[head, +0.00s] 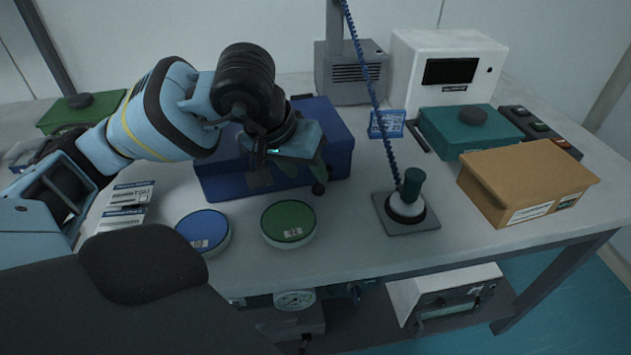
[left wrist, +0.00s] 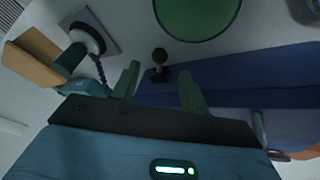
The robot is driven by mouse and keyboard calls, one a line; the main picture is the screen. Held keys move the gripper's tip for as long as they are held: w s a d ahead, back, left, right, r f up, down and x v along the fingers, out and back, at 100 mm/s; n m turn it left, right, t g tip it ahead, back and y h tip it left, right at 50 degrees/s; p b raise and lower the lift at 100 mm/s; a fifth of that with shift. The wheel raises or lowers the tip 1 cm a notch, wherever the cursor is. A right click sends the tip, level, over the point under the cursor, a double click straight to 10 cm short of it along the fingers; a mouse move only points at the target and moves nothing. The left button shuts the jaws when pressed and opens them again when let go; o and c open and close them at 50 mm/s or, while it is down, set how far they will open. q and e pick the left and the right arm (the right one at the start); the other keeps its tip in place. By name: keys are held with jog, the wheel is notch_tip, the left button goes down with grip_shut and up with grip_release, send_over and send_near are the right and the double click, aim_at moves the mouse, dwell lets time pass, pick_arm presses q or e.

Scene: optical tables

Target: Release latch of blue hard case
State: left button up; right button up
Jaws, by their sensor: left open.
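The blue hard case (head: 338,128) lies on the white table, partly hidden behind my left gripper (head: 290,178); its blue side also shows in the left wrist view (left wrist: 255,85). A small black ball-ended knob (left wrist: 160,56), which looks like the case's latch, sticks out at the case's edge; in the head view the knob (head: 319,188) is at the front, close to one fingertip. My left gripper is open, pointing down at the case front. In the wrist view its two fingers (left wrist: 158,82) lie on either side of the knob's line, and contact cannot be told. My right gripper is not in view.
A blue round tin (head: 204,230) and a green round tin (head: 288,222) stand in front of the case. A stand with a dark green knob (head: 408,198) and coiled cord is to the right. A teal case (head: 455,130) and cardboard box (head: 525,175) stand farther right.

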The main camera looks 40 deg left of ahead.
aim_at(317, 186)
pick_arm(q)
jog(key=shift+x, duration=2.7)
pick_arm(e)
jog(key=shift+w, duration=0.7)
pick_arm(q)
jog(key=shift+c, duration=0.4)
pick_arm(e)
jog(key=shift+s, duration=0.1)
pick_arm(q)
grip_shut()
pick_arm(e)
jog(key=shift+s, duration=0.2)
